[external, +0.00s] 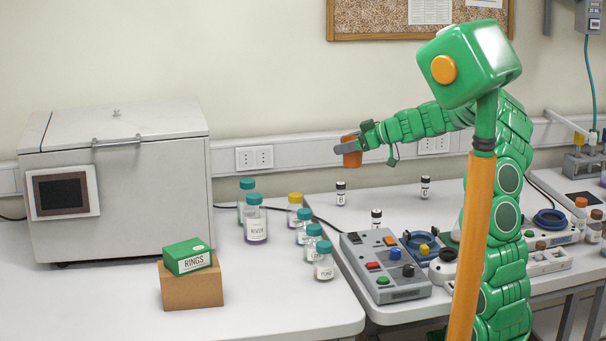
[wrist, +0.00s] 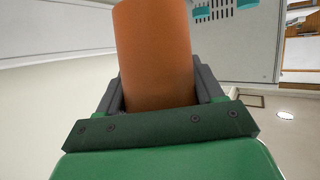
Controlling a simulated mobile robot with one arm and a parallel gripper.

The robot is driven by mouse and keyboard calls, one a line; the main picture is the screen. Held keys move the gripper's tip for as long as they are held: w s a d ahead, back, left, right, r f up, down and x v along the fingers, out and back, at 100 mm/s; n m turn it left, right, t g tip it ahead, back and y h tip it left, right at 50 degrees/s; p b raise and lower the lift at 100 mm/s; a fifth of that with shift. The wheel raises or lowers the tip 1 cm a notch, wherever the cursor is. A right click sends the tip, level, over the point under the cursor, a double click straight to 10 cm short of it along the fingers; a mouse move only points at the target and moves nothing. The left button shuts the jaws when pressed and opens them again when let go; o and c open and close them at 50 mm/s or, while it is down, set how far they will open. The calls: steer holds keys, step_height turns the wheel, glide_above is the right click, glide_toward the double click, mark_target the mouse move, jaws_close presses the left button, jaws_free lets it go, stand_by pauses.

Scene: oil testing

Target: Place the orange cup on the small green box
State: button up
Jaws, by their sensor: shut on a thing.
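The orange cup (external: 351,151) is held in the air by my gripper (external: 350,147), above the table and to the right of the bottles. In the wrist view the orange cup (wrist: 155,55) sits between the two dark fingers of my gripper (wrist: 158,92), which is shut on it. The small green box (external: 187,257), labelled RINGS, lies on top of a brown cardboard block (external: 192,288) on the left table. My gripper is up and to the right of the green box, well apart from it.
Several capped bottles (external: 255,222) stand between the green box and my arm. A large grey lab machine (external: 125,180) stands behind the box at left. A control panel with buttons (external: 385,268) and small vials (external: 340,194) are on the right table. The left table's front is clear.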

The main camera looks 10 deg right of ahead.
steer(key=s+a+r+n+g+y, duration=0.1)
steer(key=s+a+r+n+g, duration=0.15)
steer(key=s+a, duration=0.85)
steer(key=s+a+r+n+g+y, duration=0.1)
steer(key=s+a+r+g, duration=0.15)
steer(key=s+a, duration=0.75)
steer(key=s+a+r+n+g, duration=0.2)
steer(key=s+a+r, duration=0.1)
steer(key=s+a, duration=0.7)
steer(key=s+a+r+n+g, duration=0.2)
steer(key=s+a+n, duration=0.1)
steer(key=s+a, duration=0.75)
glide_above(179, 249)
steer(key=shift+w+f, duration=0.1)
steer(key=shift+f, duration=6.35)
steer(key=shift+f, duration=0.1)
